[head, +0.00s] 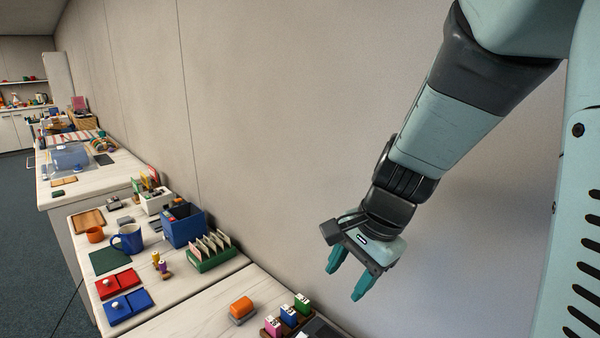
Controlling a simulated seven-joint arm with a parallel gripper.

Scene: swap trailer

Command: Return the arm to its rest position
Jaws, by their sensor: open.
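My gripper (346,282) hangs at the lower right of the head view, with its two teal fingers apart and nothing between them. It points down and to the left, in front of the bare wall. It appears to be above and to the right of the near counter (205,313), apart from everything on it. My arm (440,125) comes down from the upper right corner to the gripper.
On the near counter are an orange block on a grey base (242,307) and a rack of coloured tags (288,316). Beyond it, another counter holds a blue mug (128,239), a blue bin (184,224), a green card holder (211,252), and red (118,283) and blue (128,307) trays. The wall (280,100) runs close behind.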

